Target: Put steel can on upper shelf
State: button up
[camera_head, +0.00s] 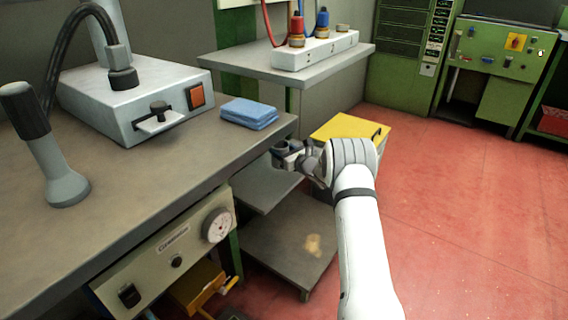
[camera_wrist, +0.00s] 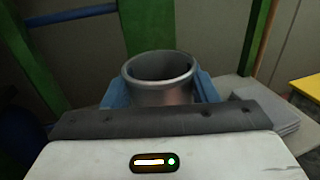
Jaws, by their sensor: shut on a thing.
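My gripper (camera_head: 285,153) is shut on the steel can. In the wrist view the steel can (camera_wrist: 163,92) is a grey, open-topped cylinder with its rim up, between two blue finger pads. In the head view only a small dark part of it shows at the fingers. Two grey shelves stand beside the end of the bench: the upper shelf (camera_head: 264,188) and, below it, the larger lower shelf (camera_head: 268,245). In the head view my gripper overlaps the far right part of the upper shelf; the gap between can and shelf cannot be told.
The workbench (camera_head: 150,190) edge lies left of my gripper, with a folded blue cloth (camera_head: 249,113) near its corner. A yellow-topped cabinet (camera_head: 350,128) stands close behind my wrist. A pale brown patch (camera_head: 312,244) shows on the lower shelf. Red floor is open at right.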

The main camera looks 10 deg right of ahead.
jog(key=shift+d+f+b, duration=0.15)
jog(key=shift+f+b, duration=0.7)
jog(key=shift+f, duration=1.4)
jog(key=shift+f, duration=0.2)
jog(key=o, duration=1.1)
jog(key=shift+c, duration=0.2)
jog(key=shift+r, duration=0.15)
